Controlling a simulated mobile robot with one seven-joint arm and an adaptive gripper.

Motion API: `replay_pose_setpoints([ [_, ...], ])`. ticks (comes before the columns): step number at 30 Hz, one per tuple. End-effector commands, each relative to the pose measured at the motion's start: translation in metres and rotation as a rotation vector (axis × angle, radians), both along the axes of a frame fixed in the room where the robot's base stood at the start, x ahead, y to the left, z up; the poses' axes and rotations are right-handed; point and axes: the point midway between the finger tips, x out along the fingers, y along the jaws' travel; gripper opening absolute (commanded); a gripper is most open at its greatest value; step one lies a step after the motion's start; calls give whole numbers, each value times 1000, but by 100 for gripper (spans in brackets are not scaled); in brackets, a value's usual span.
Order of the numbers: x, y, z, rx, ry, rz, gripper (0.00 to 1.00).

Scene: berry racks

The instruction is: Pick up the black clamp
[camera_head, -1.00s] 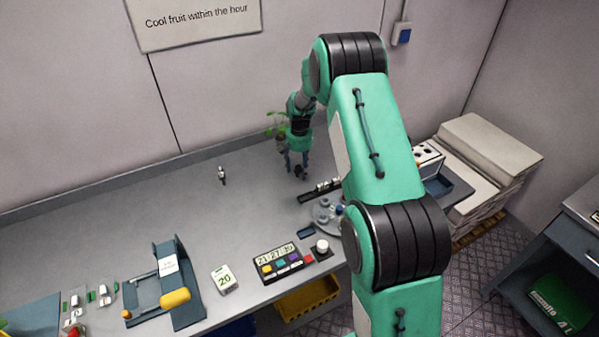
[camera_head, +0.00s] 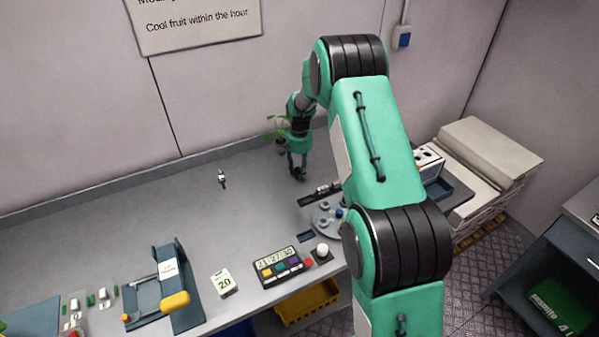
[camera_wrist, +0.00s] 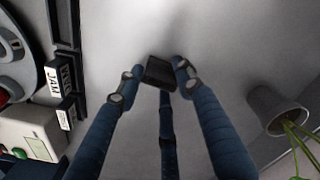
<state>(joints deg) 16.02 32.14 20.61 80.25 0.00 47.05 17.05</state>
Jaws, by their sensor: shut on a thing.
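The black clamp (camera_wrist: 160,72) is a small dark block between the fingers of my gripper (camera_wrist: 155,82) in the wrist view. The fingers press it from both sides, close to the grey bench top. In the head view my gripper (camera_head: 298,172) points down at the back of the bench, and its fingers are close together. The clamp is too small and dark there to make out apart from the fingertips. I cannot tell whether it touches the bench.
A potted plant (camera_wrist: 276,108) stands close to my gripper. A dark rack with labels (camera_wrist: 62,80) and a round grey tray (camera_wrist: 18,50) are on the other side. A small upright item (camera_head: 222,178) stands alone on the bench, with clear bench around it.

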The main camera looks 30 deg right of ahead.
Motion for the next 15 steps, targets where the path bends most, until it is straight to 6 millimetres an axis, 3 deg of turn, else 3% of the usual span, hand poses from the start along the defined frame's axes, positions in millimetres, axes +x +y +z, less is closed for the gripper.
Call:
replay_pose_setpoints([
  [15,1,0,74,0,-2,0,24],
])
